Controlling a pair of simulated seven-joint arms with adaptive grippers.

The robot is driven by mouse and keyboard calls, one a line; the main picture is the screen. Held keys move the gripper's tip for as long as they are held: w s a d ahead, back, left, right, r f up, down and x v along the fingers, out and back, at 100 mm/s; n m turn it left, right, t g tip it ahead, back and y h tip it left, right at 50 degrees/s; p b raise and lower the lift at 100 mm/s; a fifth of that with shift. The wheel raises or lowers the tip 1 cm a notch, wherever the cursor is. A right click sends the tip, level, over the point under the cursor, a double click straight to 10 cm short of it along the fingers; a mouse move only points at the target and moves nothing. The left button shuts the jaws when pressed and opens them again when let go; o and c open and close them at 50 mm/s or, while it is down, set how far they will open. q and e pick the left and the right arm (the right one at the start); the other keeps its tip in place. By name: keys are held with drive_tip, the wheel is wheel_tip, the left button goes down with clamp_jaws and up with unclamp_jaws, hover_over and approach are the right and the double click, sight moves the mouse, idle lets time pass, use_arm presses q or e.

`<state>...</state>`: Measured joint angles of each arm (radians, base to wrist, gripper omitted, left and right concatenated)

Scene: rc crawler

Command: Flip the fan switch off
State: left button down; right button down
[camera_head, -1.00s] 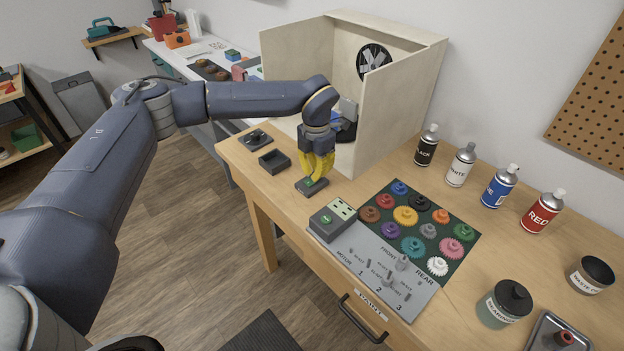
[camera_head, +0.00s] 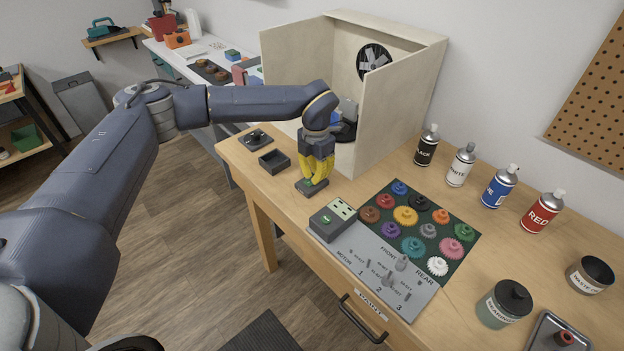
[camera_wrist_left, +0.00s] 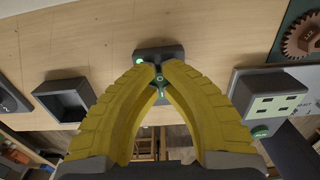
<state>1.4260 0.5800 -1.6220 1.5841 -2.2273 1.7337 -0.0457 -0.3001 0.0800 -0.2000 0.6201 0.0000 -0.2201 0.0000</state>
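The fan switch is a small dark box (camera_head: 309,189) near the table's front left edge, with a green top part. In the left wrist view the box (camera_wrist_left: 150,53) shows a lit green lamp (camera_wrist_left: 140,61) at its left. My left gripper (camera_head: 309,186), with yellow fingers, points down right over the box. In the wrist view its fingertips (camera_wrist_left: 160,66) come together over the box's middle and partly hide the switch; contact is unclear. The fan (camera_head: 374,61) is in the back wall of the pale booth. My right gripper is not in view.
An empty dark tray (camera_head: 274,162) lies left of the switch box. A grey box with a green button (camera_head: 333,219) and a gear board (camera_head: 455,262) lie to the right. The booth's side wall (camera_head: 389,118) stands close behind the gripper.

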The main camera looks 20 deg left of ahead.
use_arm(q)
drive_tip(key=shift+f, duration=0.2)
drive_tip(key=shift+r, duration=3.55)
